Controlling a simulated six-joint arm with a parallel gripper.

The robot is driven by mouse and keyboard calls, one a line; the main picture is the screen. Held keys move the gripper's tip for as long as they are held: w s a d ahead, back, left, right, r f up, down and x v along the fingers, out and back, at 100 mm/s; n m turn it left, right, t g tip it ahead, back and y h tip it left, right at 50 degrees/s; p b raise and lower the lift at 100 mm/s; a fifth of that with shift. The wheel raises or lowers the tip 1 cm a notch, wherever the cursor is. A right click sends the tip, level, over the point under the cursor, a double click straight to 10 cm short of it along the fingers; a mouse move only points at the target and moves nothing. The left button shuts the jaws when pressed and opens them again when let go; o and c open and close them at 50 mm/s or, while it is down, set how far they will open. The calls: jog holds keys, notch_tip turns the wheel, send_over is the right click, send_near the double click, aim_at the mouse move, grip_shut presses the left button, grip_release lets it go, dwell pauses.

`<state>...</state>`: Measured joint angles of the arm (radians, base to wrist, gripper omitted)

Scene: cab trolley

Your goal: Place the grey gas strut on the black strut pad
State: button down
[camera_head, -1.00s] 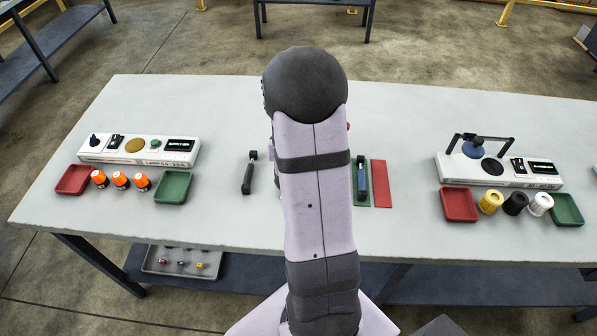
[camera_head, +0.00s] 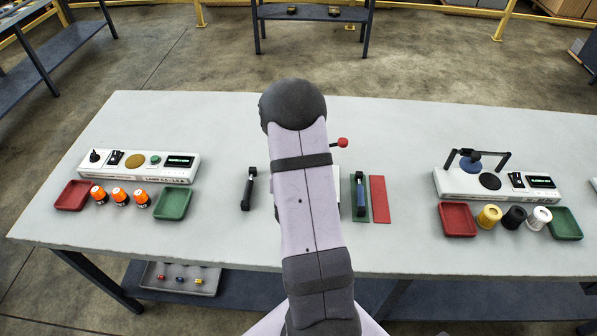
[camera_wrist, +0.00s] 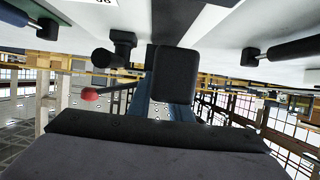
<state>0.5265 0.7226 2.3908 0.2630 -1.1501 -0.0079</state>
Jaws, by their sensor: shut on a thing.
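A dark grey strut (camera_head: 248,188) lies on the table left of my arm. It also shows on the right of the upside-down wrist view (camera_wrist: 292,48). A dark bluish strut (camera_head: 360,195) lies on a green pad right of my arm. My arm hides most of a white plate between them. In the wrist view a black strip (camera_wrist: 180,18), perhaps the strut pad, runs over white, with a black rounded block before it. The dark edge of my gripper (camera_wrist: 158,130) fills the bottom. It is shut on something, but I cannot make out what.
A red knob (camera_head: 343,142) on a black rod sticks out right of my arm. A red pad (camera_head: 379,199) lies beside the green pad. Consoles, trays and spools stand far left and right. Bare table lies between these groups.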

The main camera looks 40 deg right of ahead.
jog(key=shift+f, duration=1.8)
jog(key=shift+f, duration=0.1)
jog(key=shift+f, duration=0.1)
jog(key=c, duration=1.6)
grip_release()
jog(key=shift+r, duration=0.2)
